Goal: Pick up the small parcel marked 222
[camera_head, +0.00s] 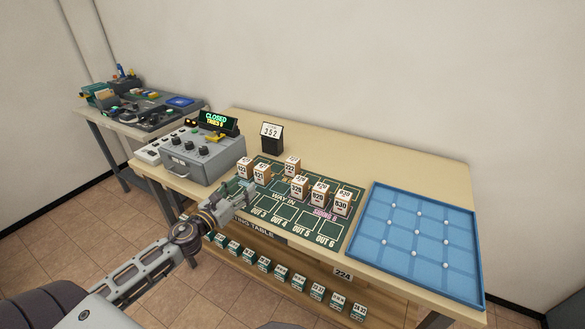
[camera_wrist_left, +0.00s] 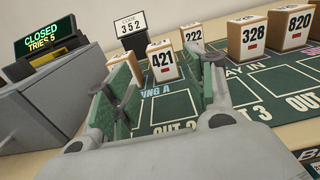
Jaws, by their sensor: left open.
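The small parcel marked 222 (camera_head: 292,165) is a brown box with a white label, standing upright at the back of the green mat (camera_head: 350,243). In the left wrist view the 222 parcel (camera_wrist_left: 192,38) shows beyond the right finger, which may hide its lower part. My left gripper (camera_head: 238,192) is over the front left of the mat, open and apart from the 222 parcel. In the left wrist view nothing is held between its fingers (camera_wrist_left: 165,98). The parcel marked 421 (camera_wrist_left: 161,62) stands nearer, ahead of the gap. My right gripper is not in view.
Parcels marked 328 (camera_wrist_left: 253,37) and 820 (camera_wrist_left: 290,30) stand to the right of 222. A grey box (camera_head: 192,155) with a "CLOSED TRIES 5" display stands left. A sign reading 352 (camera_head: 271,137) stands behind. A blue tray (camera_head: 376,193) lies right.

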